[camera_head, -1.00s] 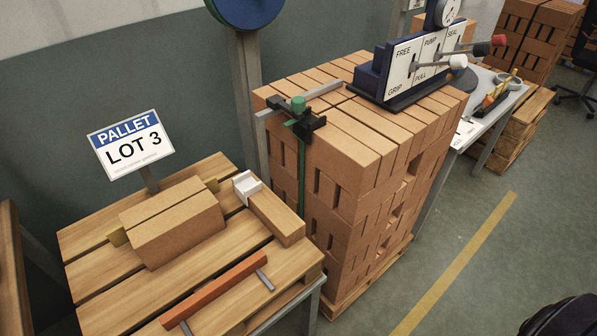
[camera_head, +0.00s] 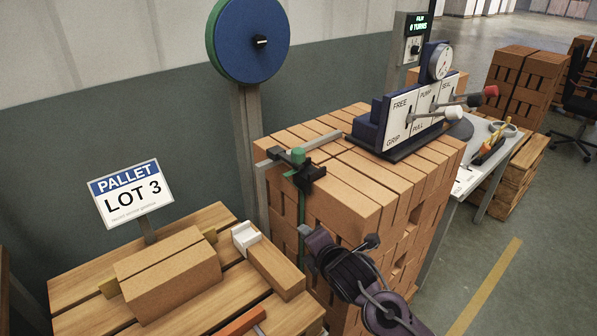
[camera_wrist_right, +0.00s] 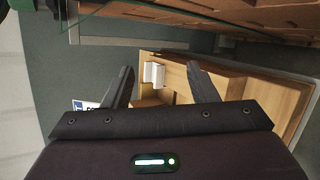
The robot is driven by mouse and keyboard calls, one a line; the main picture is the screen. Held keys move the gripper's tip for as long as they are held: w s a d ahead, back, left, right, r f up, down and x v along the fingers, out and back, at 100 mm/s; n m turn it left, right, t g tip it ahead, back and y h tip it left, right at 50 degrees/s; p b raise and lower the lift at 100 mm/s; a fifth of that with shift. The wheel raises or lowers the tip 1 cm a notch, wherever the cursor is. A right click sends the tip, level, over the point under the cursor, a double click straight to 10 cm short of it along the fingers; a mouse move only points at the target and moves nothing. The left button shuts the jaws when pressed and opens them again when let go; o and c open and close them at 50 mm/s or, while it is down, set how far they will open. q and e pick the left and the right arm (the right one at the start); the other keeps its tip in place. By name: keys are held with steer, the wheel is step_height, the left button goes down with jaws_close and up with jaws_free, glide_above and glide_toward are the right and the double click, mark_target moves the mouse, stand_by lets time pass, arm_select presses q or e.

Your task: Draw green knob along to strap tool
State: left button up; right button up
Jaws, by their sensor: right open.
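The green knob (camera_head: 298,155) stands on a black slider (camera_head: 304,173) on a grey rail (camera_head: 327,142) along the top of the brick stack. A green strap (camera_head: 301,208) hangs from the slider down the stack's side. The strap tool (camera_head: 372,128), dark blue with a white panel of levers, stands farther right on the stack, apart from the knob. My right gripper (camera_head: 306,240) is below the knob, in front of the stack's left side. In the right wrist view its jaws (camera_wrist_right: 162,78) are open and empty. My left gripper is out of view.
The brick stack (camera_head: 345,195) fills the middle. A blue reel (camera_head: 248,40) on a post stands behind.

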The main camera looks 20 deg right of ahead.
mark_target(301, 158)
steer(key=w+d+r+n+t, duration=0.1)
steer(key=w+r+n+t, duration=0.1)
steer(key=w+r+n, duration=0.1)
steer(key=w+d+r+n+t+y, duration=0.1)
steer(key=w+r+n, duration=0.2)
steer(key=r+n, duration=0.2)
steer(key=w+d+r+n+t, duration=0.1)
steer(key=w+r+n+t, duration=0.1)
steer(key=r+n, duration=0.3)
steer(key=shift+w+d+n+t, duration=0.3)
steer(key=shift+w+n, duration=0.55)
steer(key=shift+n, duration=0.15)
steer(key=w, duration=0.2)
steer(key=w+p, duration=0.1)
steer(key=w, duration=0.4)
steer(key=shift+w+a+p, duration=0.15)
steer(key=shift+a+p, duration=0.2)
steer(key=shift+c, duration=0.4)
